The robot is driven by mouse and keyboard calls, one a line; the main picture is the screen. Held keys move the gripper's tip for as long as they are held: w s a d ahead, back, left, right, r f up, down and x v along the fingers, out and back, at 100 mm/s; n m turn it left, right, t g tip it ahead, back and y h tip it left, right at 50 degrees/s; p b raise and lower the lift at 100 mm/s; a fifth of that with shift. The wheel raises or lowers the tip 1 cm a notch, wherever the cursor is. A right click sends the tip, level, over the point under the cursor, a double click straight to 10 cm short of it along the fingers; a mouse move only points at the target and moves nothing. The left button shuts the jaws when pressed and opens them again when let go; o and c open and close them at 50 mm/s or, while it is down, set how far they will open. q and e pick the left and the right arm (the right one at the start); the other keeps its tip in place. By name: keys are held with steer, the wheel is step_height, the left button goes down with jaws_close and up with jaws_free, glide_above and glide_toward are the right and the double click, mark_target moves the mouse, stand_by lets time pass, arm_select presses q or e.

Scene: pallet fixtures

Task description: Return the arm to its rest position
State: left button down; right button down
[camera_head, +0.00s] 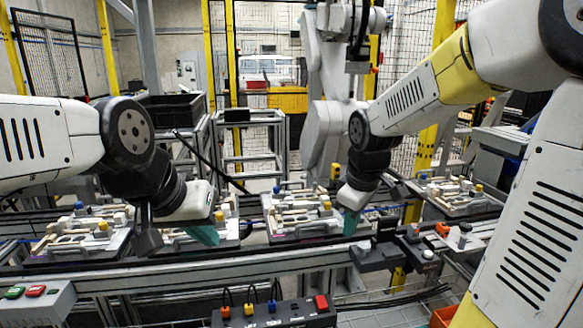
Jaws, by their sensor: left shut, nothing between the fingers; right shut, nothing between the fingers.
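My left arm (60,140) comes in from the left. My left gripper (204,234), with teal fingertips, is shut and empty. It hangs in front of a pallet fixture (232,226) and hides part of it. My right arm (420,95) comes in from the upper right and bends down. My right gripper (350,222), also teal-tipped, is shut and empty, pointing down at the right edge of the middle pallet fixture (290,212). I cannot tell whether either tip touches anything.
More fixtures stand on the conveyor at the left (75,238) and right (452,196). The conveyor's front rail (200,272) runs across. A button box (35,300) and a black control box (275,314) are in front. Another robot arm (325,130) stands behind.

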steer(key=s+r+m+t, duration=0.1)
steer(key=s+r+m, duration=0.2)
steer(key=s, duration=0.3)
steer(key=s+r+m+t+y, duration=0.1)
steer(key=s+r+m+t, duration=0.1)
steer(key=s+r+m, duration=0.2)
steer(key=s+m, duration=0.2)
steer(key=shift+s+d, duration=0.35)
steer(key=c, duration=1.9)
jaws_free()
steer(key=shift+s+y, duration=0.25)
steer(key=shift+y, duration=0.05)
steer(key=shift+c, duration=0.2)
steer(key=o, duration=0.7)
steer(key=shift+m, duration=0.3)
steer(key=shift+o, duration=0.6)
steer(key=shift+w+f, duration=0.1)
steer(key=shift+w, duration=0.1)
steer(key=n+g+h, duration=0.2)
steer(key=g, duration=0.4)
glide_above(322, 302)
step_height(322, 302, down, 32)
steer(key=shift+r, duration=0.1)
step_height(322, 302, down, 8)
steer(key=shift+w, duration=0.1)
